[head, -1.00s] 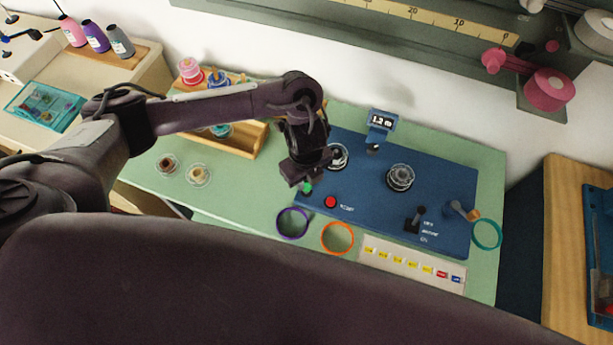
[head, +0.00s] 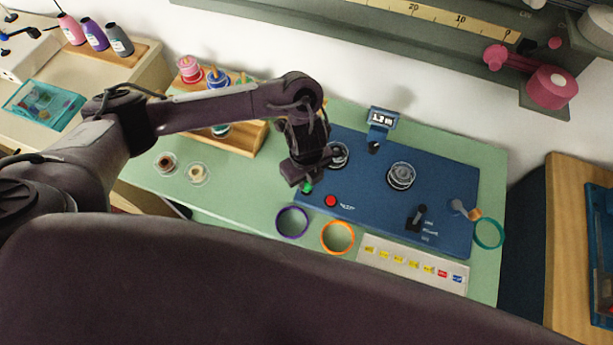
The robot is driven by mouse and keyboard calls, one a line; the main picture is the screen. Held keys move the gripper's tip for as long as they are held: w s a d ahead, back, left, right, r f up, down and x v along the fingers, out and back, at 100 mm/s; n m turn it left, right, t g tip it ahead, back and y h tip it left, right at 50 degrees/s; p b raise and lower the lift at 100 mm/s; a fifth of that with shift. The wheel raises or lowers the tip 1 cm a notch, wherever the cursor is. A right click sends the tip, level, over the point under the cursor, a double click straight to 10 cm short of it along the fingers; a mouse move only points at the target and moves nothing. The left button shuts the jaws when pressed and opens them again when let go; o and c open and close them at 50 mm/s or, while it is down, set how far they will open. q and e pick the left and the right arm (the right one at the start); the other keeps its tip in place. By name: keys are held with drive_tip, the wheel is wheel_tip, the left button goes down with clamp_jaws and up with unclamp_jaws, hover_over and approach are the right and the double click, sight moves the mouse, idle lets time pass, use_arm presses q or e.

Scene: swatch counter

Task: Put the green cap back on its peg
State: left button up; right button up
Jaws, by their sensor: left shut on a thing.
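My left gripper (head: 303,181) reaches down over the left front corner of the blue panel (head: 365,205). It is shut, with a small green thing, apparently the green cap (head: 307,188), at its fingertips. The fingers and wrist cover part of it, and I cannot tell whether it touches the panel or sits on a peg. No bare peg for it shows clearly. My right gripper is not in view.
A red button (head: 331,201) is just right of the gripper. Purple (head: 279,222) and orange (head: 338,252) rings lie in front, a teal ring (head: 502,236) at right. A wooden spool rack (head: 238,144) stands behind my left arm. Two small spools lie on the green mat (head: 225,185).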

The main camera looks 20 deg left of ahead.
use_arm(q)
drive_tip(key=shift+f+b, duration=0.45)
drive_tip(key=shift+f, duration=0.3)
drive_tip(key=shift+f, duration=0.25)
drive_tip(key=o, duration=1)
drive_tip(key=shift+r, duration=0.2)
wheel_tip(320, 180, up, 7)
drive_tip(key=p, duration=0.6)
drive_tip(key=shift+f+p, duration=0.1)
drive_tip(key=shift+p, duration=0.3)
